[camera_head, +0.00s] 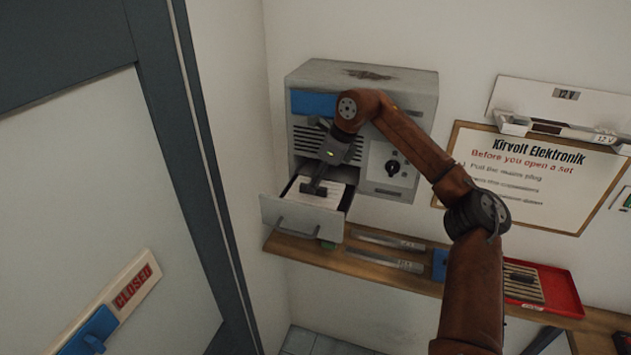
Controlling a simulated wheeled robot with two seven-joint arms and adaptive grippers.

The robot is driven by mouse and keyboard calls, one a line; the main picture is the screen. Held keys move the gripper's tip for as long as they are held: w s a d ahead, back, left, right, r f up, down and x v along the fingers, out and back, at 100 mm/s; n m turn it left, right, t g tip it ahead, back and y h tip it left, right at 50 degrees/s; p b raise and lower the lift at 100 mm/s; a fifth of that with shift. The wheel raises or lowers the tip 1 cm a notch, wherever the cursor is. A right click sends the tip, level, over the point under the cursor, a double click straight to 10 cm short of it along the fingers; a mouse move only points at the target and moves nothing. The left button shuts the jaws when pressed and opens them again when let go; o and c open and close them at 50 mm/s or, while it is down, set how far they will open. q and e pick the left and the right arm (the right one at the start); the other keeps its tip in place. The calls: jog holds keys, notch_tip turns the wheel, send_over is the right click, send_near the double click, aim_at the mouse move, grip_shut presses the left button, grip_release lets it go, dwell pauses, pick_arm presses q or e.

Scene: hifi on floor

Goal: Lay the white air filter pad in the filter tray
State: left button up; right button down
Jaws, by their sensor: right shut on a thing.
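The filter tray (298,219) is the pulled-out drawer at the lower left of a grey metal cabinet (420,95) on the wall shelf. The white air filter pad (333,199) shows as a pale ribbed sheet within the tray's walls. My right gripper (314,188) points down over the tray and is shut on the pad. The gripper covers part of the pad. I cannot tell whether the pad touches the tray's floor or is held just above it. My left gripper is not in view.
A red tray (563,290) with a ribbed block (524,283) stands on the wooden shelf (415,280), partly behind my right arm. Flat metal strips (385,260) and a blue block (439,264) lie left of it. A sign (545,165) hangs behind.

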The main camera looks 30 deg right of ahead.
jog(key=shift+d+f, duration=0.15)
jog(key=shift+f, duration=0.1)
jog(key=shift+s+d, duration=0.15)
jog(key=shift+s, duration=0.2)
jog(key=shift+a+f, duration=0.1)
jog(key=shift+a, duration=0.1)
jog(key=c, duration=2.4)
grip_release()
jog(key=shift+w, duration=0.2)
jog(key=shift+o, duration=1)
jog(key=shift+f, duration=0.1)
jog(key=shift+o, duration=1.1)
jog(key=shift+s+d, duration=0.1)
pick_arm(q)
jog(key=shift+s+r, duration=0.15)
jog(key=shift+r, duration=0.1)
